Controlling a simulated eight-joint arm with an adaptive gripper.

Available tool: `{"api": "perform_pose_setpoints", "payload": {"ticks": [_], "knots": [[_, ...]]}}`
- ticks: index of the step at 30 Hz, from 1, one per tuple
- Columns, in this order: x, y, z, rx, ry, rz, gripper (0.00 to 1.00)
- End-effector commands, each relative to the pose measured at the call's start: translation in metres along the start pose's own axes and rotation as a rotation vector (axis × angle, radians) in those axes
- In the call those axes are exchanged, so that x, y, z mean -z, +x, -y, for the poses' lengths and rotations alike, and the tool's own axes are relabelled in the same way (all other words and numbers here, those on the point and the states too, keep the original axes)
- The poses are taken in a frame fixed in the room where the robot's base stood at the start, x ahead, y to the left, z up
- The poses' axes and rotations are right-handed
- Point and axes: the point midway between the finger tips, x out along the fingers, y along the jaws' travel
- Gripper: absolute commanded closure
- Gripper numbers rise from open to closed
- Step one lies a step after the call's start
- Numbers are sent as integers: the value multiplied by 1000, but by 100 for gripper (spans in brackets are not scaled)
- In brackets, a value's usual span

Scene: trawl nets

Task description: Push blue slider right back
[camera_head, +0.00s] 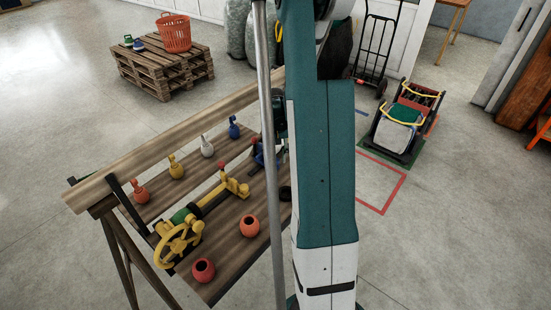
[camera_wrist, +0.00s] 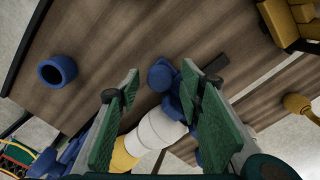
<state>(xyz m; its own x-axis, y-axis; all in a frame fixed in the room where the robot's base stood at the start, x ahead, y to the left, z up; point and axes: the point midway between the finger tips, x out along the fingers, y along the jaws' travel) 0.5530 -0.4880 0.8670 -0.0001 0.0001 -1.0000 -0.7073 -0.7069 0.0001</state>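A blue piece with a rounded end (camera_wrist: 163,76) lies between my fingertips in the wrist view. It appears to be the blue slider, at the end of a white and yellow cylinder (camera_wrist: 155,131). My gripper (camera_wrist: 160,72) is open around the blue piece, with green finger pads on both sides; I cannot tell whether they touch it. In the head view a blue part (camera_head: 258,154) shows at the bench's right side, mostly hidden behind my arm and a grey pole. My gripper is mostly hidden there too.
The wooden bench (camera_head: 238,262) holds orange, yellow, white and blue (camera_head: 234,131) knobbed pieces in a row. A yellow handwheel device (camera_head: 178,243) and two orange pots (camera_head: 203,270) stand nearer. A blue pot (camera_wrist: 57,71) sits left in the wrist view, with bare wood between.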

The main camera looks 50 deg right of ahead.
Motion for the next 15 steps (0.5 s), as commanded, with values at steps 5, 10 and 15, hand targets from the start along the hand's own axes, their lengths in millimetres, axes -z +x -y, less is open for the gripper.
{"api": "perform_pose_setpoints", "payload": {"ticks": [5, 10, 15], "knots": [[0, 1, 0, 0, 0, 0, 63], [0, 1, 0, 0, 0, 0, 71], [0, 1, 0, 0, 0, 0, 93]]}}
